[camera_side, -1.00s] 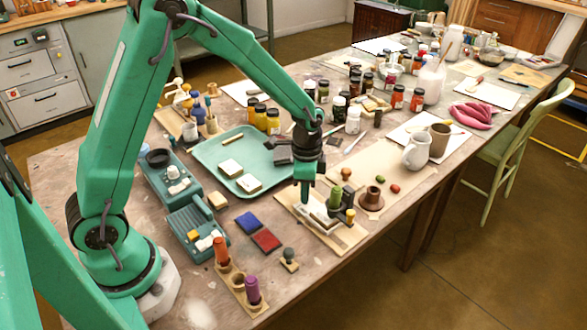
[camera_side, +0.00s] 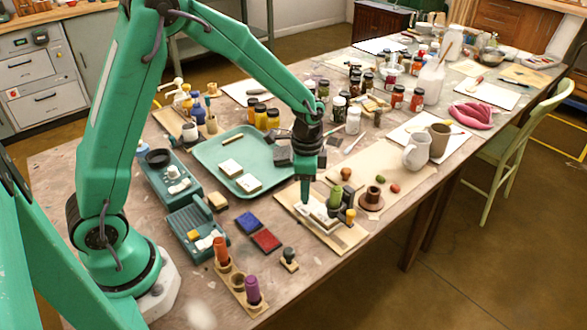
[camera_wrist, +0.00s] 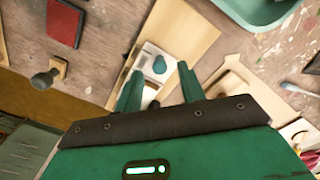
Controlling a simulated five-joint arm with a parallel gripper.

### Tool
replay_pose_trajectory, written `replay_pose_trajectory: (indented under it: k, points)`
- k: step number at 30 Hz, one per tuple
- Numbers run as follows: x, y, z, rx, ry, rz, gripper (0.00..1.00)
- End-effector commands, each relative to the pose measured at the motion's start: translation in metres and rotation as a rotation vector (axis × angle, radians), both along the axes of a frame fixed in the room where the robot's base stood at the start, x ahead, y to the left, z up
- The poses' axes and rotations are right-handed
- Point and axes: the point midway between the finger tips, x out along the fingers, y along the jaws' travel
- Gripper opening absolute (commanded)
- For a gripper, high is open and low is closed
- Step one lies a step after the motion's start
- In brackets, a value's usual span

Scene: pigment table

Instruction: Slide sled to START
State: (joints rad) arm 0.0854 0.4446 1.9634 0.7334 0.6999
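A pale wooden board (camera_side: 352,240) lies near the table's front edge, with a white sled (camera_side: 320,216) on it. In the wrist view the white sled (camera_wrist: 148,58) carries a round teal knob (camera_wrist: 159,65). My gripper (camera_side: 304,205) points down at the sled's left end. In the wrist view my gripper (camera_wrist: 160,82) has its two green fingers apart, one on each side of the sled's near part. No firm contact with the sled shows. I cannot read a START mark in either view.
A green peg (camera_side: 335,196) and a small yellow-topped post (camera_side: 350,216) stand close by the sled. A brown spool (camera_side: 372,198) is to the right. Red (camera_side: 266,240) and blue (camera_side: 247,222) pads and a stamp (camera_side: 289,259) lie to the left. A teal tray (camera_side: 215,150) is behind.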

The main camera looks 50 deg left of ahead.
Motion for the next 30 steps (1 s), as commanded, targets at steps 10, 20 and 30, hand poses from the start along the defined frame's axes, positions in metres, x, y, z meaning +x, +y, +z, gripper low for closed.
replay_pose_trajectory:
  k: [10, 20, 30]
  points:
    - [0.001, 0.000, 0.045, 0.000, -0.004, 0.000, 0.39]
    - [0.000, 0.000, 0.063, 0.000, -0.001, 0.000, 0.39]
    - [-0.001, 0.000, 0.065, 0.000, -0.003, 0.003, 0.39]
